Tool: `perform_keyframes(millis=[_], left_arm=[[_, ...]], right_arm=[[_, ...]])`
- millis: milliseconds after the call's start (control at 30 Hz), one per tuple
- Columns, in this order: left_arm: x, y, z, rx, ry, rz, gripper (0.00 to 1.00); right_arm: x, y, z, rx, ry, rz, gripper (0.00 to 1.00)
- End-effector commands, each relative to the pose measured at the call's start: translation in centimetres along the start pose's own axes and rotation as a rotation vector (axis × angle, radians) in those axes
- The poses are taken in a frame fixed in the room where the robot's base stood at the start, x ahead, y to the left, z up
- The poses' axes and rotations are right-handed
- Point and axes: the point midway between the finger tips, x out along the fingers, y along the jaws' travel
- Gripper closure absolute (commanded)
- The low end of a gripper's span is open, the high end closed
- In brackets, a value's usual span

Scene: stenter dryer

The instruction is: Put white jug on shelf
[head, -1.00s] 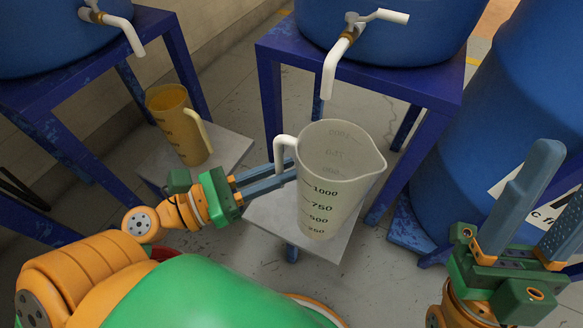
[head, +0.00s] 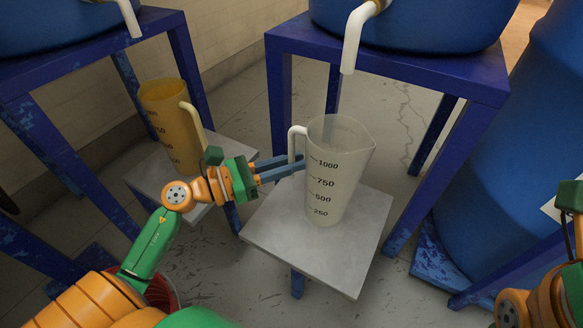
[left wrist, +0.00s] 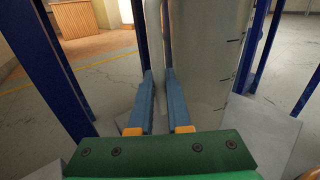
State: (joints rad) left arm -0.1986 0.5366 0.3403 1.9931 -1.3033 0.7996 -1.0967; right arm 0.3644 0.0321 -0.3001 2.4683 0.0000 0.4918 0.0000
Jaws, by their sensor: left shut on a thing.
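The white jug (head: 338,185), with black volume marks, is upright over the grey square shelf (head: 358,262) below the middle drum's tap. I cannot tell whether its base touches the shelf. My left gripper (head: 296,166) is shut on the jug's handle, left of its body. In the left wrist view, my left gripper's blue fingers (left wrist: 160,85) close around the handle beside the pale jug wall (left wrist: 205,65). My right gripper (head: 571,196) is only partly in view at the right edge; its fingers are out of view.
A yellow jug (head: 172,125) stands on another grey shelf (head: 150,172) at left. Blue metal stands (head: 395,75) carry blue drums with white taps; one tap (head: 355,38) hangs above and behind the white jug. A large blue drum (head: 500,170) stands at right.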

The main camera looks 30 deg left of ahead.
Motion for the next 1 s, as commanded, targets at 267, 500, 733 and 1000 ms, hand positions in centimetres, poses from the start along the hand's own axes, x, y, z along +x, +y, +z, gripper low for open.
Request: perform_keyframes(millis=[267, 500, 733, 1000], left_arm=[[0.0, 0.0, -0.2, 0.000, 0.000, 0.000, 0.74], [0.0, 0.0, -0.2, 0.000, 0.000, 0.000, 0.54], [-0.2, 0.0, 0.3, -0.001, 0.000, 0.001, 0.54], [-6.0, 0.0, 0.3, -0.006, 0.003, 0.004, 0.54]], right_arm=[[0.2, -0.1, -0.3, -0.002, 0.014, -0.005, 0.50], [0.2, -0.1, -0.2, -0.001, 0.012, -0.005, 0.50], [0.3, 0.1, 0.0, 0.000, 0.002, 0.000, 0.50], [-0.3, 0.4, 0.9, 0.006, -0.048, 0.018, 0.50]])
